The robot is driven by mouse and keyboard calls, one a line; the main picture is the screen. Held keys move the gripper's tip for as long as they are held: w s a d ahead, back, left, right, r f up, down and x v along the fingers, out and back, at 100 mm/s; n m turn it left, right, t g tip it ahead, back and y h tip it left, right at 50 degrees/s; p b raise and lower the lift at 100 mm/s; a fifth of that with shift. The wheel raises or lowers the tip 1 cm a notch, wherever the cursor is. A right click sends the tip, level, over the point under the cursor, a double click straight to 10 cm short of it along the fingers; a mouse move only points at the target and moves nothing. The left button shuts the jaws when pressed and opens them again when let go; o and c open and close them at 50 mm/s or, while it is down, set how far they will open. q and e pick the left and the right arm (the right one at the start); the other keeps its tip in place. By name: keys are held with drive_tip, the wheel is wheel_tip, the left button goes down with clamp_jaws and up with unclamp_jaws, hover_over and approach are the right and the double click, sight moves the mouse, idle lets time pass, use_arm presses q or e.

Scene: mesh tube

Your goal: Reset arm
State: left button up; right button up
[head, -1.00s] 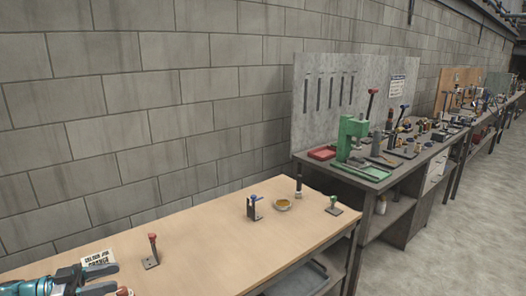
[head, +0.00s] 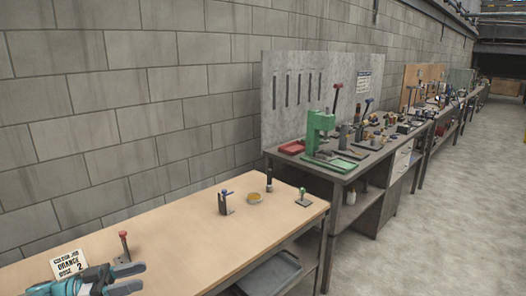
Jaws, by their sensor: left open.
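My left gripper (head: 136,278) is at the bottom left of the head view, over the near left part of the wooden table (head: 165,247). Its fingers are apart and nothing shows between them. A red-topped stand (head: 124,246) is on the table just beyond the fingers. My right gripper is not in view.
Farther along the table are a blue-topped stand (head: 225,203), a small yellowish dish (head: 255,198), a dark upright cylinder (head: 269,181) and a green-topped stand (head: 302,196). A darker workbench (head: 345,172) with a green press (head: 318,134) stands beyond. Open floor (head: 440,220) lies at right.

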use_arm(q)
drive_tip(key=w+d+f+n+t+y+b, duration=0.1)
drive_tip(key=w+d+f+n+t, duration=0.15)
drive_tip(key=d, duration=0.35)
drive_tip(key=w+d+f+n+t, duration=0.2)
drive_tip(key=d+f+n, duration=0.15)
drive_tip(key=d, duration=0.25)
drive_tip(key=w+d+f+n+t+y+b, duration=0.1)
drive_tip(key=w+d+f+n+t, duration=0.1)
drive_tip(key=d+n, duration=0.25)
drive_tip(key=s+d+f+n+y, duration=0.2)
drive_tip(key=d+f+y, duration=0.1)
drive_tip(key=f, duration=0.3)
drive_tip(key=s+d+f+n+y, duration=0.2)
drive_tip(key=d+f+n+y, duration=0.15)
drive_tip(key=f, duration=0.25)
drive_tip(key=s+d+f+g+y, duration=0.25)
drive_tip(key=s+f+g, duration=0.25)
drive_tip(key=s+f, duration=0.45)
drive_tip(key=s+f+g+y, duration=0.1)
drive_tip(key=s+f+g, duration=0.1)
drive_tip(key=s, duration=0.4)
drive_tip(key=s+a+f+g+y, duration=0.1)
drive_tip(key=s+f+g, duration=0.1)
drive_tip(key=s, duration=0.4)
drive_tip(key=s+a+f+m+g+y, duration=0.1)
drive_tip(key=s+f+g, duration=0.2)
drive_tip(key=s, duration=0.4)
drive_tip(key=shift+a+g, duration=0.15)
drive_tip(key=shift+g, duration=0.6)
